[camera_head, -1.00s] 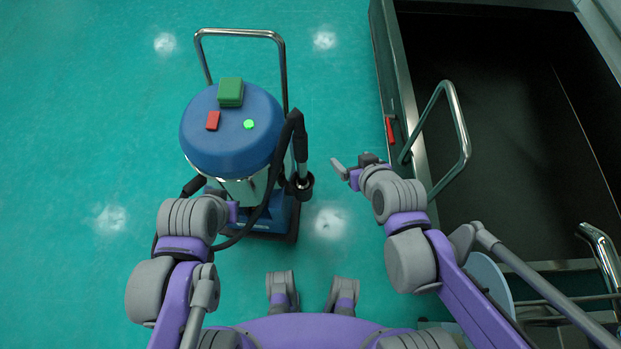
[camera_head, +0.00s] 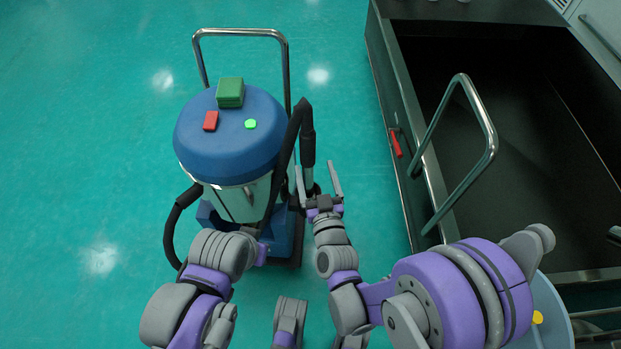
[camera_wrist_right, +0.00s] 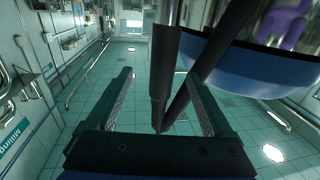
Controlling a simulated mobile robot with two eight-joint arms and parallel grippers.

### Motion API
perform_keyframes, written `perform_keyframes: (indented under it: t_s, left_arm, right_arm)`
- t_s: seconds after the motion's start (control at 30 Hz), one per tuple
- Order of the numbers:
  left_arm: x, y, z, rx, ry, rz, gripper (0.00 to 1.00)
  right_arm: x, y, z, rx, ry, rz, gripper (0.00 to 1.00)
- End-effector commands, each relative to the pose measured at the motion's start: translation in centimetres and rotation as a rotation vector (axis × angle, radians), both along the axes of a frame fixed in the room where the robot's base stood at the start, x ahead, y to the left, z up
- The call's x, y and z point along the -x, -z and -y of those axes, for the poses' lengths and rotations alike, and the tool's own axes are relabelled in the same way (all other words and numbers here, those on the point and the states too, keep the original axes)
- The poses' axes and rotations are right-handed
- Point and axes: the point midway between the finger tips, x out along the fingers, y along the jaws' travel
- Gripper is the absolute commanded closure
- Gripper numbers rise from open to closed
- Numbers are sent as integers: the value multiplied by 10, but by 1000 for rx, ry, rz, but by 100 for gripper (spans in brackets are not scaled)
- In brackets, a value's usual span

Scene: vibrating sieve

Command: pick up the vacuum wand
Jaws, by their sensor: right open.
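The vacuum wand (camera_head: 307,150) stands upright at the right side of the blue-topped vacuum cleaner (camera_head: 228,150), with a black upper part joined to a black hose. My right gripper (camera_head: 316,167) is open beside the wand's lower part, its fingers pointing away from me. In the right wrist view, the black wand (camera_wrist_right: 163,75) shows between the two spread fingers of the right gripper (camera_wrist_right: 158,74), with a gap on each side; I cannot tell its exact depth. My left arm's end (camera_head: 262,254) is low in front of the cleaner; its fingers are hidden.
A dark open-topped metal bin (camera_head: 420,150) with a chrome handle (camera_head: 490,140) stands at the right. The cleaner has a chrome push handle (camera_head: 240,32) behind it. The hose (camera_head: 172,225) loops out at its left. The green floor at the left is clear.

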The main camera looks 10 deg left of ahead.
Motion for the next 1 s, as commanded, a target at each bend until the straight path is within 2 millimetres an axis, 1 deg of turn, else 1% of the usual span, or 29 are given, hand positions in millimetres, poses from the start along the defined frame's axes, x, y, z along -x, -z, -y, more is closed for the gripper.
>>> perform_keyframes:
  t_s: [0.03, 0.1, 0.27, 0.47, 0.6, 0.87, 0.9, 0.97, 1.0]
  left_arm:
    - [0, 0, 0, 0, 0, 0, 100]
    - [0, 0, 0, 0, 0, 0, 100]
    - [0, 0, 0, 0, 0, 0, 100]
    - [0, 1, 0, 0, 0, -1, 100]
    - [0, 3, 0, 0, 0, -1, 100]
    - [0, 3, 0, 0, 0, -1, 100]
    - [0, 3, 0, 0, 0, -1, 100]
    - [0, 3, 0, 0, 0, -1, 100]
    - [0, 3, 0, 0, 0, -1, 100]
  right_arm:
    - [-7, 0, -3, 1, 0, 0, 14]
    - [-14, 0, -7, 1, 0, 0, 14]
    - [-24, 0, -12, 1, 0, -2, 14]
    - [-48, -2, -29, 0, -1, -2, 14]
    - [-62, -2, -35, 2, 0, -1, 14]
    - [-65, -2, -36, 2, 0, -1, 14]
    - [-65, -2, -36, 2, 0, -1, 18]
    - [-65, -2, -36, 2, 0, -1, 29]
    - [-65, -2, -36, 2, 0, -1, 36]
